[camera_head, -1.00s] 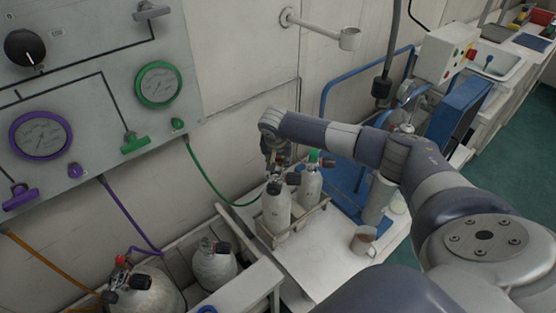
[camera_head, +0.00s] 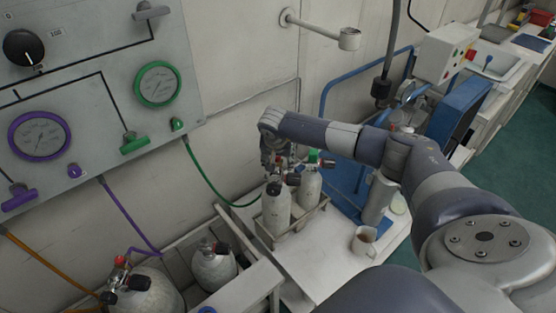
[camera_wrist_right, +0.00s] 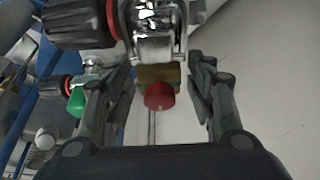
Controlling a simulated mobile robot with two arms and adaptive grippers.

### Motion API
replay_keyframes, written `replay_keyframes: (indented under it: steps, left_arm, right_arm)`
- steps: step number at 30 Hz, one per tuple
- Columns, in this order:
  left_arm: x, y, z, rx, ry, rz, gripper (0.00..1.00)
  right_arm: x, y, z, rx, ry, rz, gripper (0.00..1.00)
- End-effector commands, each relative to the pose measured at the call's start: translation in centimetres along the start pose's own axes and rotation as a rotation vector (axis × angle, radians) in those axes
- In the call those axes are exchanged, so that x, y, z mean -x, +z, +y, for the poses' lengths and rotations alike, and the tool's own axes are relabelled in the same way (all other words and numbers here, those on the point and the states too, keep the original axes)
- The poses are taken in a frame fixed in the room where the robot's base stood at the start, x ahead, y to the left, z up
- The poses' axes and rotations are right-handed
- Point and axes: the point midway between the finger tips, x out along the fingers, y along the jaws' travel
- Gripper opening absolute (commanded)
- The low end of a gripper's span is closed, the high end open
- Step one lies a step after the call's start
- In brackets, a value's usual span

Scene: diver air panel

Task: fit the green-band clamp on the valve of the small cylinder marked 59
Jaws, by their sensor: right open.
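Two small grey cylinders stand upright in a rack on the bench in the head view: a left one (camera_head: 277,212) and a right one (camera_head: 309,190) with a green top. I cannot read a 59 on either. My right gripper (camera_head: 280,172) is over the left cylinder's valve. In the right wrist view its fingers (camera_wrist_right: 163,98) are open on both sides of a red knob (camera_wrist_right: 158,97) under a brass block, apart from it. A metal fitting (camera_wrist_right: 159,35) and a black handwheel (camera_wrist_right: 78,22) are above. I cannot make out the green band. My left gripper is out of view.
A green hose (camera_head: 219,192) runs from the wall panel (camera_head: 90,105) towards the left cylinder. A mug (camera_head: 364,241) stands on the bench right of the rack (camera_head: 290,232). Larger cylinders stand lower left, one here (camera_head: 214,270). The bench front is clear.

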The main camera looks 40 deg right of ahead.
Motion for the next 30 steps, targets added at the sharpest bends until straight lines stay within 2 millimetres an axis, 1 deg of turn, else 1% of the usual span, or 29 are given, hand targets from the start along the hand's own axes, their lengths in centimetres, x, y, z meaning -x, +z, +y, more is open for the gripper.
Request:
replay_keyframes:
  steps: [5, 8, 12, 15, 18, 21, 24, 30]
  left_arm:
    - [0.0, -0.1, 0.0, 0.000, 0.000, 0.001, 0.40]
    - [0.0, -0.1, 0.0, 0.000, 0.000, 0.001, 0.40]
    - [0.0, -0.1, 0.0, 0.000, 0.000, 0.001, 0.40]
    - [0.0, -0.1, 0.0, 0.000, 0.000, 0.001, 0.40]
    - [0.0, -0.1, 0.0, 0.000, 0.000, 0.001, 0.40]
    - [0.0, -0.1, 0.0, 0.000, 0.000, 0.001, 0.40]
    - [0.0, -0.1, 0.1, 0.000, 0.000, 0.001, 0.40]
    - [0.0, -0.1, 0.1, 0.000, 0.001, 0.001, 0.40]
  right_arm:
    - [2.0, -0.2, -0.1, 0.001, -0.004, 0.004, 0.50]
    - [4.0, -0.2, -0.1, 0.001, -0.006, 0.006, 0.50]
    - [7.1, -0.3, -0.1, 0.000, -0.006, 0.006, 0.50]
    - [9.0, -0.2, -0.1, 0.000, -0.004, 0.005, 0.50]
    - [10.5, -0.2, -0.1, -0.001, -0.004, 0.005, 0.50]
    - [11.5, -0.2, 0.0, -0.001, -0.003, 0.004, 0.50]
    - [11.9, -0.2, 0.0, -0.001, -0.003, 0.003, 0.50]
    - [12.0, 0.1, -0.3, -0.002, -0.011, -0.003, 0.50]
